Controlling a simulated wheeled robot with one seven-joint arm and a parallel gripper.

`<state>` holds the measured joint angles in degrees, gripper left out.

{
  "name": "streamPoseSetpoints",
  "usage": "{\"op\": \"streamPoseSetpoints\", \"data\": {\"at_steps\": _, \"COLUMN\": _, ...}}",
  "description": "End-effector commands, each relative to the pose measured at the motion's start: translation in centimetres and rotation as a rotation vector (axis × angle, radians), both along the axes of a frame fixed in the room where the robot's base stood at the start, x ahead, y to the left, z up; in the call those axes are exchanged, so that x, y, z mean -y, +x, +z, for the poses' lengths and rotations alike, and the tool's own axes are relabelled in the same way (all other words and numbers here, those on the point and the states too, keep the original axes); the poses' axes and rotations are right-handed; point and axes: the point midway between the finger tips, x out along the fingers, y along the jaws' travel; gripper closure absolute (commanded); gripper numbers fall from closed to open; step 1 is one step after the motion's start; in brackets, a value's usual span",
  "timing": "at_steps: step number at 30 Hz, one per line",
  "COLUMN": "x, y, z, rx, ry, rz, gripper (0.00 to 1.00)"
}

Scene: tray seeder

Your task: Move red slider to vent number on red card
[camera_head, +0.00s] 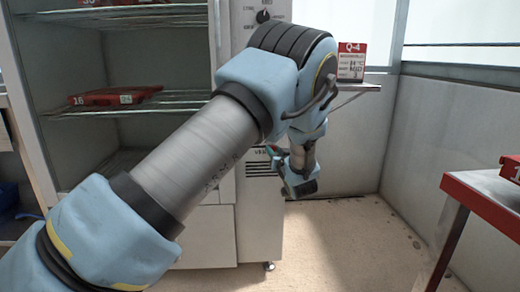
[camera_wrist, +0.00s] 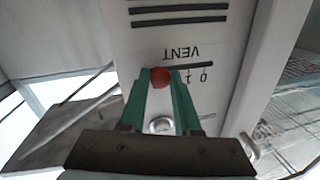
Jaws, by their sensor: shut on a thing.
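The red slider (camera_wrist: 160,78) is a round red knob on the VENT scale of the white cabinet panel. The VENT label (camera_wrist: 181,53) appears upside down in the wrist view, with 0 and 1 readable right of the knob. Any marks further left are hidden by the fingers. My gripper (camera_wrist: 160,73) has its green fingers shut on the red knob, one on each side.
The cabinet's left bay is open, with wire shelves and a red tray (camera_head: 115,97) labelled 16. A dark dial (camera_head: 263,16) sits high on the panel. Floor between is clear.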

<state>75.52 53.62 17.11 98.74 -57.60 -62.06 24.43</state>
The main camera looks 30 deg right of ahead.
Motion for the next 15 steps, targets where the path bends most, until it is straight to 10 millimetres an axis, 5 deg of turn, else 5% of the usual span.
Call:
{"op": "streamPoseSetpoints", "data": {"at_steps": 11, "x": 0.96, "y": -0.51, "z": -0.04, "rx": -0.002, "ry": -0.001, "rz": -0.005, "gripper": 1.00}}
{"op": "streamPoseSetpoints", "data": {"at_steps": 12, "x": 0.98, "y": -0.52, "z": -0.03, "rx": -0.001, "ry": -0.001, "rz": -0.006, "gripper": 0.64}}
{"op": "streamPoseSetpoints", "data": {"at_steps": 15, "x": 0.95, "y": -0.51, "z": -0.02, "rx": -0.001, "ry": -0.001, "rz": -0.005, "gripper": 0.53}}
